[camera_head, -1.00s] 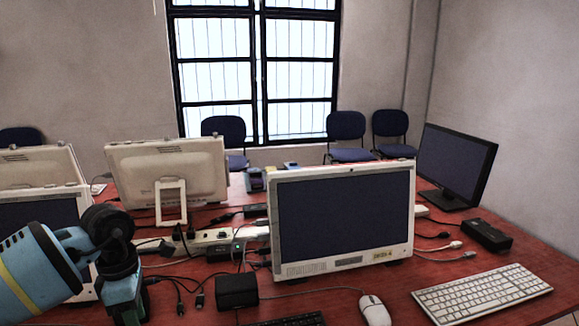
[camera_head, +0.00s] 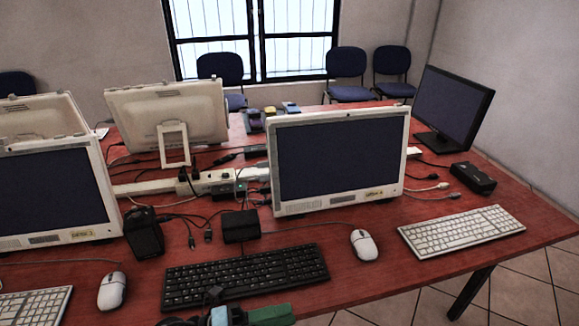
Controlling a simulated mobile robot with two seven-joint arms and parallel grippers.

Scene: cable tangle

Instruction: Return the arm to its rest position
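Only a small part of my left gripper (camera_head: 220,315) shows, at the bottom edge just below the black keyboard (camera_head: 245,276). Black and light blue parts of it are visible, and the rest is cut off by the frame. A green piece (camera_head: 270,315) shows beside it; I cannot tell whether it belongs to the gripper. Whether the fingers are open or shut cannot be seen. My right gripper is not in view. Several dark cables with loose plugs (camera_head: 208,235) lie on the red table (camera_head: 365,285) around a white power strip (camera_head: 150,187).
A white monitor (camera_head: 340,165) stands mid-table and another (camera_head: 50,190) at left. A black box (camera_head: 240,226), a dark device (camera_head: 143,235), two mice (camera_head: 364,244) and a white keyboard (camera_head: 461,231) lie nearby. The table's front right is bare.

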